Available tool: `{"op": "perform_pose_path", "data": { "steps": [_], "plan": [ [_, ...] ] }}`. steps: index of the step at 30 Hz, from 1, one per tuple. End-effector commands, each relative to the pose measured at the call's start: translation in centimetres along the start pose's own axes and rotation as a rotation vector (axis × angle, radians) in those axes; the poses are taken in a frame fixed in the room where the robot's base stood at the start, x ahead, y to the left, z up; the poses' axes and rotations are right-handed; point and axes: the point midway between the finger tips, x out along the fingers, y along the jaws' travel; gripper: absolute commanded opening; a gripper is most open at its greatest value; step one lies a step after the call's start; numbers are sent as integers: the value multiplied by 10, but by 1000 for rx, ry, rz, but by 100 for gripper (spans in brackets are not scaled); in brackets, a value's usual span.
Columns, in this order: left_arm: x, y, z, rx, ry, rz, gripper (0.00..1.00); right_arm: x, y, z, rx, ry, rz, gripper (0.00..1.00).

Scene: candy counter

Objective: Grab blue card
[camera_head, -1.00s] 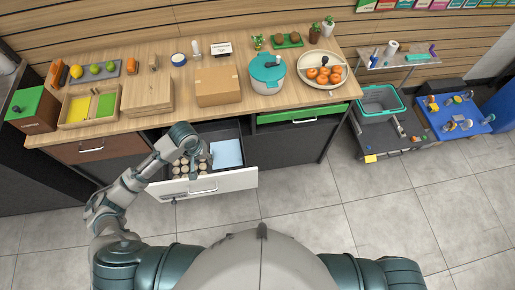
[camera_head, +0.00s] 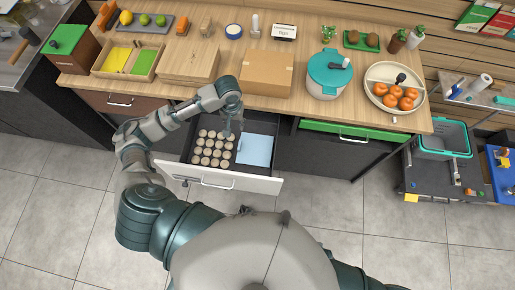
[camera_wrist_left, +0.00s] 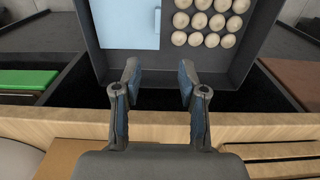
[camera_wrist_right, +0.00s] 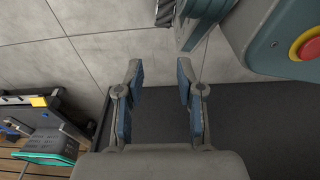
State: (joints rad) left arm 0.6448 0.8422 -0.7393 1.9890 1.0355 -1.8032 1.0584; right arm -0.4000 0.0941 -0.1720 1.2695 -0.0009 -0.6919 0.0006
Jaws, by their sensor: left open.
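The blue card is a flat light blue square (camera_head: 255,150) lying in the right part of an open drawer (camera_head: 222,181). It also shows at the top of the left wrist view (camera_wrist_left: 122,25). My left gripper (camera_head: 232,132) is over the back of the drawer, near the card's far left corner. In its wrist view the fingers (camera_wrist_left: 160,80) are apart, with nothing between them and the card lying beyond the tips. My right gripper (camera_wrist_right: 160,78) is open and empty over the floor, out of the head view.
Several round beige items (camera_head: 212,149) fill the drawer's left part. The wooden counter (camera_head: 240,91) above holds a cardboard box (camera_head: 266,73), a teal-lidded pot (camera_head: 329,73) and a plate of oranges (camera_head: 395,88). A grey bin with a teal rim (camera_head: 441,137) stands at right.

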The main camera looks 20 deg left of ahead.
Motion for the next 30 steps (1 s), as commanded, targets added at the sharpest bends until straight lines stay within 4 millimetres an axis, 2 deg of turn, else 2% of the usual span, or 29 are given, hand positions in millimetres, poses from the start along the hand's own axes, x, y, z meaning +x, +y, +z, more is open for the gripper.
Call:
{"op": "perform_pose_path", "data": {
  "steps": [1,8,19,30],
  "plan": [
    [11,0,0,0,-4,-1,42,3,0,-5,1,3,0,37],
    [36,0,2,0,-11,-2,42,-11,1,-24,5,12,0,37],
    [120,0,2,-1,-12,-4,42,-52,3,-60,11,32,1,37],
    [157,2,1,1,-10,-2,42,-81,4,-74,15,43,3,37]
  ]
}}
